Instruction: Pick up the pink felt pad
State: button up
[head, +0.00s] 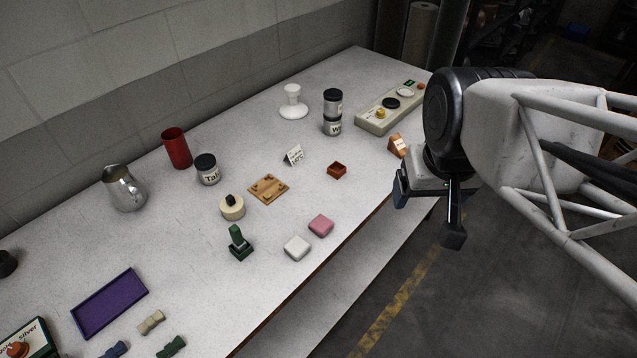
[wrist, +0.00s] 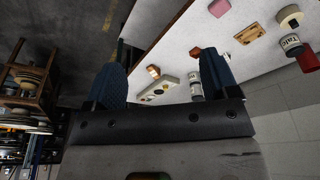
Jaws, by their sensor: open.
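The pink felt pad (head: 321,225) lies flat on the white table near its front edge, close to a white pad (head: 297,248) of similar shape. A pink block at the top edge of the wrist view (wrist: 219,8) looks like the same pad, partly cut off. My gripper (head: 428,215) is open and empty, with its fingers wide apart. It hangs at the table's right front edge, to the right of the pink pad and well apart from it. Both blue fingers also show in the wrist view (wrist: 162,75).
Near the pink pad are a small red-brown box (head: 337,171), a green stamp-like piece (head: 239,244) and a wooden board (head: 268,189). Bare table surrounds both pads.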

jog(key=w+d+f+n+t+h, duration=0.1)
jog(key=w+d+f+t, duration=0.25)
jog(key=w+f, duration=0.45)
jog(key=n+t+y, duration=0.4)
jog(key=n+y, duration=0.4)
jog(key=y, duration=0.4)
send_near(321, 226)
jog(key=shift+w+a, duration=0.4)
jog(key=shift+x, duration=1.25)
jog(key=shift+w+a+f, duration=0.1)
jog(key=shift+w, duration=0.05)
